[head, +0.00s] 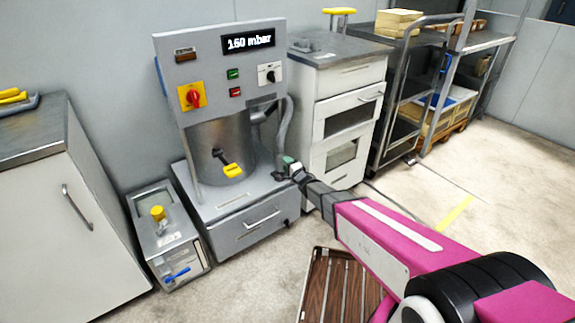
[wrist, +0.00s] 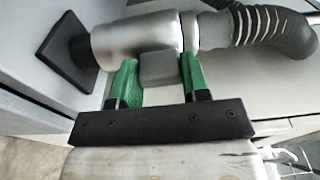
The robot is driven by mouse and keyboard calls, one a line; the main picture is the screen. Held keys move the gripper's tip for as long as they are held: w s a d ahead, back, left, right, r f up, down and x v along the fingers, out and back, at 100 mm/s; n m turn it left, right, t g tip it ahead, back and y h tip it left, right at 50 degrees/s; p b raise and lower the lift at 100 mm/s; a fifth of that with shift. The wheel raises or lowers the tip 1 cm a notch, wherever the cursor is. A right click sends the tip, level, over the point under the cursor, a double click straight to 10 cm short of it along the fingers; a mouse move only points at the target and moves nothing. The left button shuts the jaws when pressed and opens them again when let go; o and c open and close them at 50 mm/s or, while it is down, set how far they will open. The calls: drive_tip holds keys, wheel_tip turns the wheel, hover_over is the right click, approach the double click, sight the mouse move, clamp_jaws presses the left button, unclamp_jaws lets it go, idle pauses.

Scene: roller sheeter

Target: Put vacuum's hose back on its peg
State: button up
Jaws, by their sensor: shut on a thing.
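The vacuum's grey ribbed hose (head: 283,125) runs down the right side of the grey vacuum machine (head: 215,55). It also shows at the upper right of the wrist view (wrist: 268,30), joined to a silver cylindrical end piece (wrist: 135,42). A black square plate (wrist: 68,52) is at the left end of that piece. My gripper (wrist: 158,78) has its green fingers shut on a grey block (wrist: 158,68) on the side of the end piece. In the head view my gripper (head: 290,164) is beside the machine's lower right. I cannot make out the peg clearly.
A white drawer cabinet (head: 345,80) stands close to the right of the machine, leaving a narrow gap. A small grey unit with a yellow knob (head: 158,213) stands on the floor to the left. A brown slatted platform (head: 335,285) lies under my arm.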

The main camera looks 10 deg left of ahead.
drive_tip(key=shift+f, duration=1.55)
idle(1.4)
drive_tip(key=o, duration=1.3)
drive_tip(key=shift+f, duration=0.1)
drive_tip(key=shift+o, duration=0.2)
drive_tip(key=v, duration=1.1)
